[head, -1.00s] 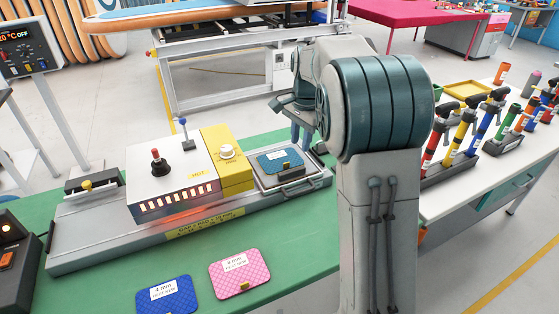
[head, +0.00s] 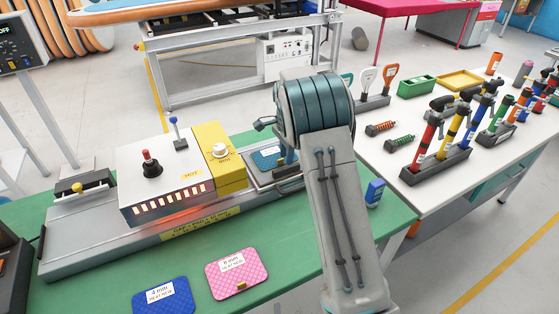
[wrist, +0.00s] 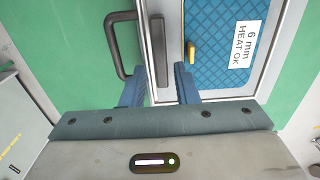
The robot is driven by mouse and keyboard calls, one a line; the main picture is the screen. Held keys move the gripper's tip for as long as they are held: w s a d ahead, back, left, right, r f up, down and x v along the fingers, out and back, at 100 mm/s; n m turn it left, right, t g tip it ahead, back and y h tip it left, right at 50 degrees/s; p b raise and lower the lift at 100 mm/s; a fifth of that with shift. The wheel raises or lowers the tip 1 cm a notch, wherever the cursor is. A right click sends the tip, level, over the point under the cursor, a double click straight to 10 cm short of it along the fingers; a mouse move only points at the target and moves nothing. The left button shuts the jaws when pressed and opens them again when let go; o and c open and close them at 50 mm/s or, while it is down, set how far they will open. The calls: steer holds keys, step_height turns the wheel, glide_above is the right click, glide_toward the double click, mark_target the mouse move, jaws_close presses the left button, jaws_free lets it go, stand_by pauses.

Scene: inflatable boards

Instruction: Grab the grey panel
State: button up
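A grey tray (wrist: 176,20) with a metal frame holds a blue quilted panel (wrist: 213,45) labelled "6 mm HEAT OK" with a yellow tab. A dark grey bar (wrist: 159,35) runs along the tray's near edge, with a dark handle (wrist: 112,45) beside it. I see no loose panel that is plainly grey. My gripper (wrist: 160,80) is open, its two blue fingers on either side of the bar's end; I cannot tell whether they touch it. In the head view the tray (head: 283,183) and its blue panel (head: 265,158) are partly hidden by my arm.
A white heater box (head: 165,180) with a yellow control block (head: 226,165) stands left of the tray, glowing underneath. A blue panel (head: 163,298) and a pink panel (head: 238,272) lie on the green table (head: 110,285). A white tool table (head: 430,190) stands at right.

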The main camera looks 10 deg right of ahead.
mark_target(286, 167)
steer(key=shift+w+f+p, duration=0.15)
steer(key=shift+f+p, duration=0.75)
steer(key=shift+f, duration=1.85)
jaws_close()
